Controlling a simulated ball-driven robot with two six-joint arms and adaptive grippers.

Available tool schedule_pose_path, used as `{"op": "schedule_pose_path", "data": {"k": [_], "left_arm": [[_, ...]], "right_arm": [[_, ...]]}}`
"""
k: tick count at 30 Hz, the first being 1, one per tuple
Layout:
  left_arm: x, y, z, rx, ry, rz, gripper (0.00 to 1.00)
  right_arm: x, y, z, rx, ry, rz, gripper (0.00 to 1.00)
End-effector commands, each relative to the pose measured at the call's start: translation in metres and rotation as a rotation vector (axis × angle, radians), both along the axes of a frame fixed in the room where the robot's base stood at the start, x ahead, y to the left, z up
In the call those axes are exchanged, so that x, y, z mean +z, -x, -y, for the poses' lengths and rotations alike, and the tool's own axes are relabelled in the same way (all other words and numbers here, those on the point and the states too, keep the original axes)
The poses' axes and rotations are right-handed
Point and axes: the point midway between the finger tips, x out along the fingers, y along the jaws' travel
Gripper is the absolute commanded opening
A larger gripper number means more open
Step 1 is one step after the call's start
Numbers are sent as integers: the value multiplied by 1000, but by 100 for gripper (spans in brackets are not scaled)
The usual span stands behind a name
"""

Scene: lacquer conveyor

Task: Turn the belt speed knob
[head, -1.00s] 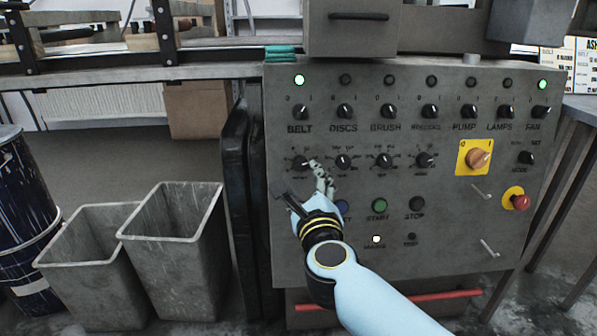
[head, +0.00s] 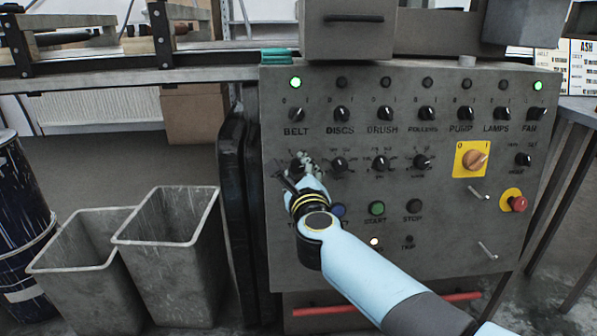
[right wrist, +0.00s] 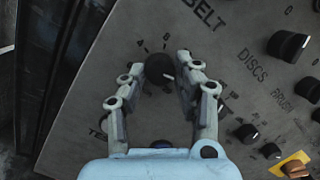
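The belt speed knob (right wrist: 159,70), round and black with a pale pointer mark, is the leftmost of the second row on the grey control panel (head: 450,240), below the BELT switch (head: 297,114). In the head view my right gripper (head: 302,172) is at this knob and covers much of it. In the right wrist view its two fingers are apart, one on each side of the knob. A gap shows on the left side; I cannot tell whether the right finger touches. My left gripper is not in view.
Other black knobs, such as the one beside it (head: 339,164), sit close on the right. The green START button (head: 377,208) is lower right, and a red button (head: 518,204) is at the right edge. Two grey bins (head: 178,250) stand left of the panel.

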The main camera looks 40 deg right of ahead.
Motion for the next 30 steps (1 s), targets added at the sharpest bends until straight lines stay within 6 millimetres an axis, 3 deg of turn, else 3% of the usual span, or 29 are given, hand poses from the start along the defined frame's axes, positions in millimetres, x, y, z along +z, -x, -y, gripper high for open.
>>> {"op": "schedule_pose_path", "data": {"k": [5, 11, 20, 30], "left_arm": [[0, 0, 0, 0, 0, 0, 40], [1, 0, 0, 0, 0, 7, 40], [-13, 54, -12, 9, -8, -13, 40], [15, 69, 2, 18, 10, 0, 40]], "right_arm": [[0, 0, 0, 1, 0, -1, 0], [1, 0, 0, 4, 12, -8, 0], [5, 0, 0, 29, 128, -79, 0], [8, 0, 1, 83, 385, -236, 0]]}}
